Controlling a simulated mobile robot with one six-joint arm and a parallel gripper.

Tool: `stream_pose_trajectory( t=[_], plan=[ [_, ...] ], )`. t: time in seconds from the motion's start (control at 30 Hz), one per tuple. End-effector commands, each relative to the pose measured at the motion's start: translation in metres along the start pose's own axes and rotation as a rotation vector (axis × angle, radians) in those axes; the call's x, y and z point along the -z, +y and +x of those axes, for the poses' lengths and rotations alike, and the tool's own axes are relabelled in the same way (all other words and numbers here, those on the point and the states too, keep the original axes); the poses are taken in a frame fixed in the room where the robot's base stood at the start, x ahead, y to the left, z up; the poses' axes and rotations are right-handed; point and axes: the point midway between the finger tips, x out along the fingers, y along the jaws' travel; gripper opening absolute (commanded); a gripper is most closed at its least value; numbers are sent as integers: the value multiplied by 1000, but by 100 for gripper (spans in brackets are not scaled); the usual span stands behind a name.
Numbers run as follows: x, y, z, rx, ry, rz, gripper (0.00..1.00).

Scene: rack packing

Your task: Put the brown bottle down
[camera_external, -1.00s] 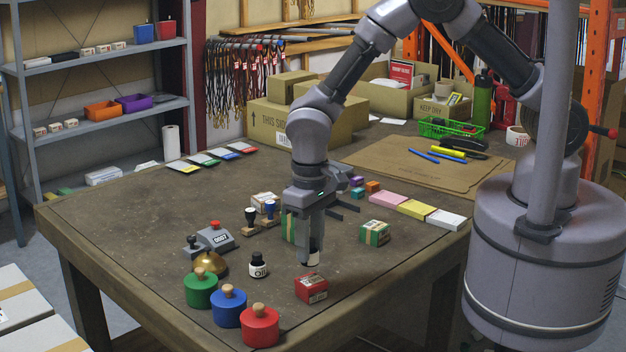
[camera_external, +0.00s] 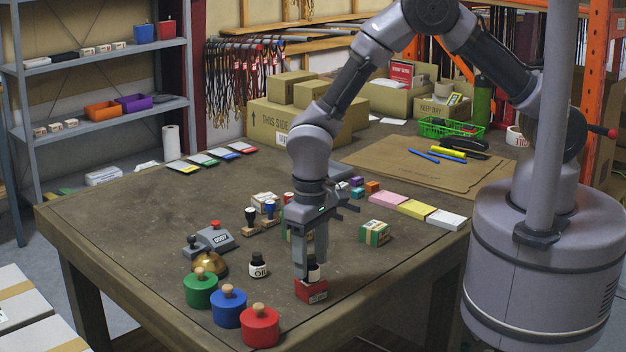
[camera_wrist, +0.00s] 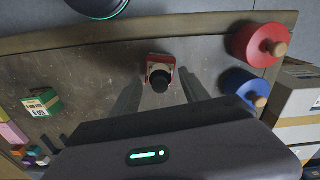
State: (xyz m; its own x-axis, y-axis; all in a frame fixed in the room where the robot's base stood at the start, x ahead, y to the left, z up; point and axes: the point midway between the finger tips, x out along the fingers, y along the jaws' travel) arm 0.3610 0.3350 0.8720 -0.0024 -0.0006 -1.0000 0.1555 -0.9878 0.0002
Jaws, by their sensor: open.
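The brown bottle (camera_external: 315,273) with a white label and black cap is at the top of the red box (camera_external: 315,291), near the table's front. In the wrist view, the bottle (camera_wrist: 159,78) appears upright over the red box (camera_wrist: 155,57). My gripper (camera_external: 308,268) is open. Its fingers point down on both sides of the bottle, with visible gaps in the wrist view. The near finger partly hides the bottle in the external view, and the cap hides much of its body in the wrist view.
A small white-labelled bottle (camera_external: 258,267) and the red jar (camera_external: 260,327), blue jar (camera_external: 229,308) and green jar (camera_external: 200,291) stand left of the red box. A green box (camera_external: 374,232) is to the right. The front right tabletop is clear.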

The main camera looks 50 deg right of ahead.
Motion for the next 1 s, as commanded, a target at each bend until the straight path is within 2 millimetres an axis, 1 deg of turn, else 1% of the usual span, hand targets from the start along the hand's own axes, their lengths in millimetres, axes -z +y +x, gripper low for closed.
stream_pose_trajectory(
  t=[0.03, 0.2, 0.33, 0.4, 0.47, 0.6, 0.67, 0.73, 0.77, 0.8, 0.87, 0.9, 0.97, 1.0],
  plan=[
    [1, -1, -15, 3, 4, 0, 53],
    [1, -1, -66, 3, 4, 0, 53],
    [1, 0, -97, 2, 4, 0, 53],
    [0, 0, -107, 1, 3, 0, 53],
    [0, 0, -113, 1, 2, 0, 53],
    [0, 0, -116, 1, 2, 0, 53],
    [2, 4, -122, 6, 6, 7, 53],
    [7, 23, -146, 30, 27, 42, 53],
    [9, 38, -164, 46, 42, 66, 53],
    [10, 63, -192, 73, 70, 108, 53],
    [4, 109, -235, 116, 122, 179, 53],
    [-8, 140, -262, 143, 162, 228, 53],
    [-32, 184, -294, 178, 227, 301, 53],
    [-52, 208, -310, 196, 274, 346, 53]
  ],
)
